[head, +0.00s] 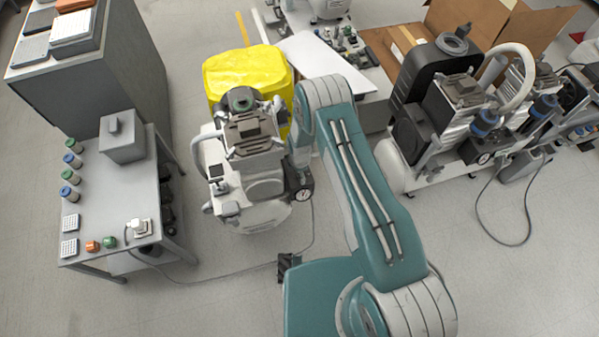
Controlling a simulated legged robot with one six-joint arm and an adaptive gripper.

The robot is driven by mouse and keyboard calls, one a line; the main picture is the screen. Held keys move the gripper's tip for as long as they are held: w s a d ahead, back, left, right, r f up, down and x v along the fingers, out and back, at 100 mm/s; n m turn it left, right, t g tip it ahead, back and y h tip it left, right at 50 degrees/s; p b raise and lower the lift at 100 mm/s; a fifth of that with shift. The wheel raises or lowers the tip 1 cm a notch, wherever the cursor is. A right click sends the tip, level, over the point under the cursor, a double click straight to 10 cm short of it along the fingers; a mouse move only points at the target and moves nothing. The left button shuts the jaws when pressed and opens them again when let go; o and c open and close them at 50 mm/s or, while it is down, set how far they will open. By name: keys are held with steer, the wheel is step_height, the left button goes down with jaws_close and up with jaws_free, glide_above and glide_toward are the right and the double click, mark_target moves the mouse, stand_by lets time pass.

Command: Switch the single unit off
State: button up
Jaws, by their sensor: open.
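The single unit (262,213) is a compressor with a white tank, standing alone on the floor left of my arm. A grey motor block and a dark cap with a green part top it. A small white box with a dark face (217,172) is on its left side; I cannot tell if this is the switch or how it is set. A round gauge (304,194) is at its right. My teal arm bends above and right of the unit, with its wrist end close to the unit's right side.
A grey table (105,190) at left holds a box, jars and a plugged-in cable. Its cable (230,272) crosses the floor to the unit. A yellow bin (228,72) stands behind the unit. A larger twin compressor (440,179) stands at right. Floor in front is mostly clear.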

step_height(320, 180, up, 12)
stand_by(0.6)
stand_by(0.4)
steer(key=s+d+r+m+t, duration=0.1)
steer(key=d+r+m, duration=0.2)
steer(key=r, duration=0.8)
steer(key=s+d+r+m+t, duration=0.15)
steer(key=r+m, duration=0.25)
steer(key=r, duration=0.6)
steer(key=s+d+r+m, duration=0.2)
steer(key=d+r+m, duration=0.1)
steer(key=r, duration=0.8)
steer(key=s+d+r+m+t, duration=0.1)
steer(key=s+d+r+m, duration=0.1)
steer(key=s, duration=0.5)
steer(key=s+d+r+m+t, duration=0.1)
steer(key=s+d+r+m, duration=0.1)
steer(key=s+r+m, duration=0.3)
steer(key=s+d+r+m+t, duration=0.1)
steer(key=s+d+r+m, duration=0.2)
steer(key=s+r, duration=0.3)
steer(key=shift+s+m, duration=0.7)
steer(key=shift+s, duration=0.9)
steer(key=shift+r, duration=0.1)
